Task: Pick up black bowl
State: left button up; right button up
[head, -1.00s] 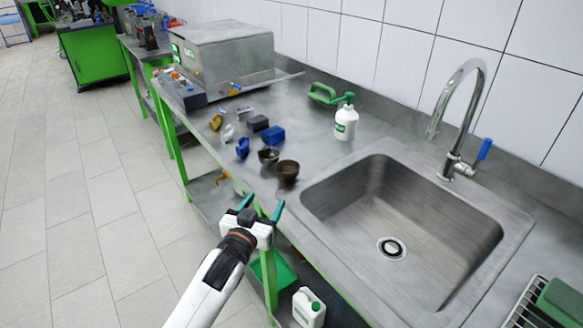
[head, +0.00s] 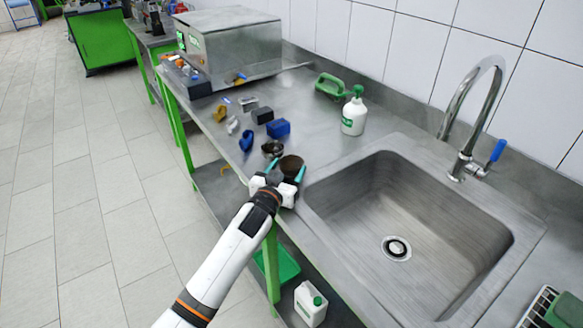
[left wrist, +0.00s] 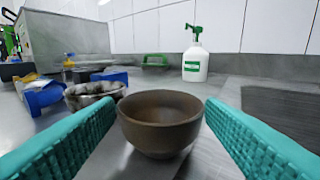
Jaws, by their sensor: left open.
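A dark brown bowl (head: 291,163) stands upright on the steel counter by the sink's left corner. It fills the middle of the left wrist view (left wrist: 160,125). My left gripper (head: 286,170) is open, its teal fingers reaching to either side of this bowl, with a gap on each side in the left wrist view. A smaller dark bowl (head: 272,148) with a mottled, shiny surface stands just behind and left of it; it also shows in the left wrist view (left wrist: 93,94). My right gripper is in neither view.
Blue parts (head: 278,128) and a black block (head: 262,116) lie beyond the bowls. A white bottle with a green pump (head: 354,115) stands behind. The sink (head: 410,215) lies right of the bowl; the counter's front edge is close by.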

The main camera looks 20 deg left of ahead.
aim_at(296, 158)
pick_arm(q)
jog(key=w, duration=0.3)
jog(key=shift+w+d+f, duration=0.1)
jog(key=shift+w+d, duration=0.05)
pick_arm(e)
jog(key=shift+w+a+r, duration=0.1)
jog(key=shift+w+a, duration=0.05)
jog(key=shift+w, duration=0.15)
pick_arm(q)
jog(key=c, duration=0.7)
jog(key=shift+o, duration=0.2)
